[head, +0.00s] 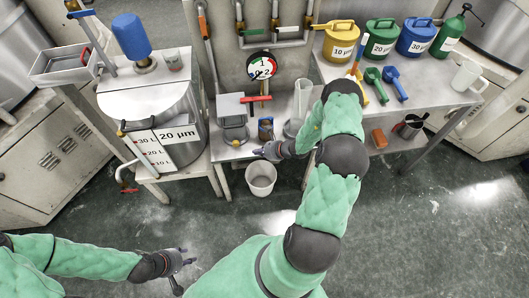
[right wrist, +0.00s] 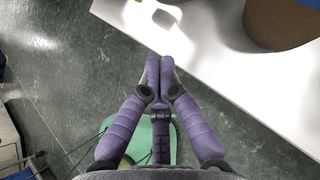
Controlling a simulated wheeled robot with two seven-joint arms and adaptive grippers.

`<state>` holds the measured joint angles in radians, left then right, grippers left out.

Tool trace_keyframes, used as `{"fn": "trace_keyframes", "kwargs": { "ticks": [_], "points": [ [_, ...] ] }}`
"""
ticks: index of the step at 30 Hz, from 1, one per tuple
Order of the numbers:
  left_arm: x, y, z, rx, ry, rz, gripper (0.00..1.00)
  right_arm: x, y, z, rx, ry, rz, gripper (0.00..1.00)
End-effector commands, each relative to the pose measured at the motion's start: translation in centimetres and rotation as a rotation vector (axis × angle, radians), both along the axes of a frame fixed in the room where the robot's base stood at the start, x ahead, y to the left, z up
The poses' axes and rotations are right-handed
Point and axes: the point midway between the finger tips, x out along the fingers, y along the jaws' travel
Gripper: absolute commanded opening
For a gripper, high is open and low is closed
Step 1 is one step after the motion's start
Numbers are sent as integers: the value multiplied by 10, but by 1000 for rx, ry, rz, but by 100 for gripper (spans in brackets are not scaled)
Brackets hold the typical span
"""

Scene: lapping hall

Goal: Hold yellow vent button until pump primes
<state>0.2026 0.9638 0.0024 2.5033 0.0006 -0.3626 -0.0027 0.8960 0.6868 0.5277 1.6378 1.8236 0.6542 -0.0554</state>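I cannot make out a yellow vent button for certain in either view. A small brown body with blue on it (head: 265,129) stands on the low bench below the dial gauge (head: 262,67). In the right wrist view a brown round body (right wrist: 280,22) shows at the top right, with a bit of blue at the corner. My right gripper (head: 259,152) is at the bench's front edge, just in front of that small body and apart from it. Its fingertips are together and empty in the right wrist view (right wrist: 160,66). My left gripper (head: 186,268) is open and empty over the floor.
A white bucket (head: 261,179) stands on the floor below my right gripper. A steel drum marked 20 µm (head: 160,108) is at the left. Yellow (head: 341,38), green (head: 381,36) and blue (head: 416,36) cans stand on the right bench. Floor near my left gripper is clear.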

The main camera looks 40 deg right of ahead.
Motion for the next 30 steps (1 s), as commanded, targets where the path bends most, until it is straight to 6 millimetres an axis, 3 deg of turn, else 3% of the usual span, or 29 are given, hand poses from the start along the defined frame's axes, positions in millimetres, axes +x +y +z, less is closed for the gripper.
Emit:
{"fn": "trace_keyframes", "kwargs": {
  "ticks": [4, 12, 30],
  "points": [
    [0, 0, -11, 0, 0, 0, 40, 20, 10, -20, 0, -1, 3, 0],
    [0, 0, -17, 0, 0, 0, 40, 48, 23, -13, -1, 0, 2, 0],
    [0, 0, -20, 0, 0, 0, 40, 62, 24, -10, -3, -2, 2, 0]
  ]
}}
